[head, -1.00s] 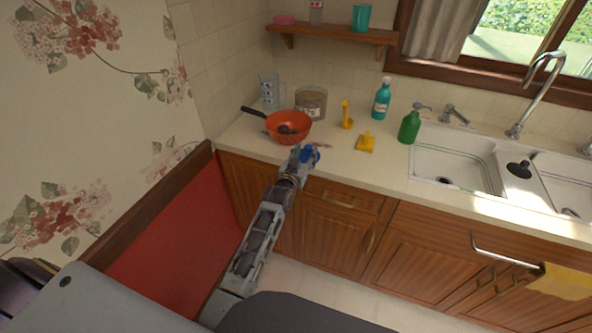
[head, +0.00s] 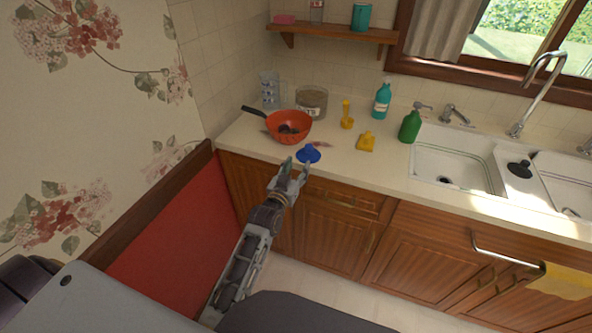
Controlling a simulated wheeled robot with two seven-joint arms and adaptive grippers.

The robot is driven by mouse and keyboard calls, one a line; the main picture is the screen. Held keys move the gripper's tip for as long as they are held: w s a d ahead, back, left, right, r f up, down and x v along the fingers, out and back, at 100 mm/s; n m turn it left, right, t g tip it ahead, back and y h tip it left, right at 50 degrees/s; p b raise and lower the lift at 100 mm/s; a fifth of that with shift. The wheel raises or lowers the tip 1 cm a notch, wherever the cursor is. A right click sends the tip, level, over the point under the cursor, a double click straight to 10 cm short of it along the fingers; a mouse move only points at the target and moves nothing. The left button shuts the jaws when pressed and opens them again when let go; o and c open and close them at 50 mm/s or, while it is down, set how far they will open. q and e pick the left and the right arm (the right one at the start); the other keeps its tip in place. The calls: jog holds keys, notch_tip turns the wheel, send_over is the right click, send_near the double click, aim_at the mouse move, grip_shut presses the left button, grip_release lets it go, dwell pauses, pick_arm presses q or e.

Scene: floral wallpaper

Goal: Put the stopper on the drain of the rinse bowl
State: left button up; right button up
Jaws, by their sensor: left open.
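A black stopper (head: 519,169) with a raised knob sits on the white ledge between the two bowls of the sink. The left bowl (head: 450,158) has a dark drain (head: 445,180) in its floor. The right bowl (head: 563,183) is partly cut off by the picture's edge, with a drain (head: 571,212) near its front. I cannot tell which one is the rinse bowl. My left gripper (head: 295,167) is open and empty at the counter's front edge, just short of a blue funnel-like object (head: 308,153) and far left of the stopper. My right gripper is not in view.
A tall faucet (head: 540,90) rises behind the sink. The counter's front strip left of the sink is clear.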

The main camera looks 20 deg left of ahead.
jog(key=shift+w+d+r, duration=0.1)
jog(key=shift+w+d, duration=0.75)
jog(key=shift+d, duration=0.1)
